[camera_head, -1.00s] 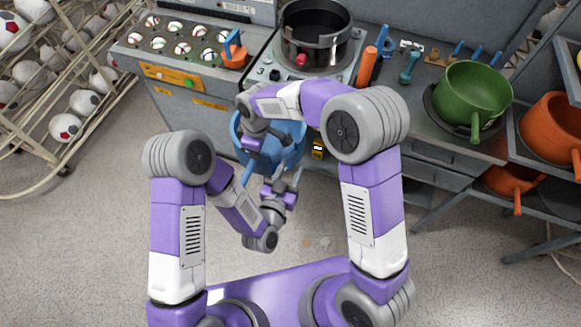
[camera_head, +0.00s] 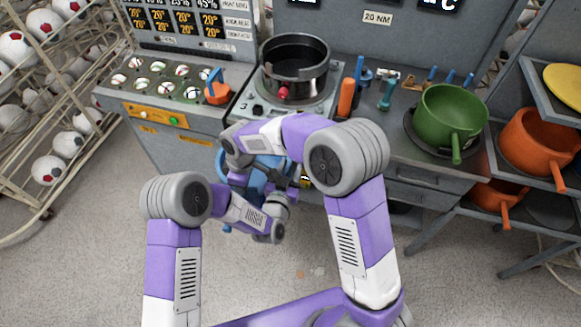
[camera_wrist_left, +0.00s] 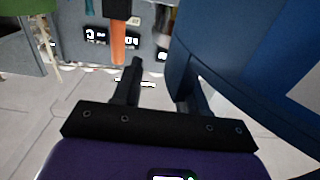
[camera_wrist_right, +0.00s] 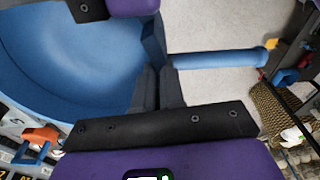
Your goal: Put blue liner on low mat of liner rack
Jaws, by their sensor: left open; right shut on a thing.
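The blue liner (camera_head: 264,178) is a deep pot with a long handle, held off the floor in front of the counter, partly hidden by my arms. My right gripper (camera_wrist_right: 158,90) is shut on its wall at the rim, beside the handle (camera_wrist_right: 220,60). My left gripper (camera_head: 290,183) is open by the liner's right side. In the left wrist view its fingers (camera_wrist_left: 160,85) are apart, with the liner wall (camera_wrist_left: 240,50) close on the right; contact is unclear. The liner rack (camera_head: 470,215) stands at the right; a dark low mat (camera_head: 550,210) shows on its lower shelf.
An orange liner (camera_head: 540,143) sits on the rack's upper shelf and another (camera_head: 492,197) on the lower shelf. A green liner (camera_head: 452,115) stands on the counter. A black pot (camera_head: 294,66) sits on the press. A ball rack (camera_head: 50,130) is at left. The floor before the rack looks clear.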

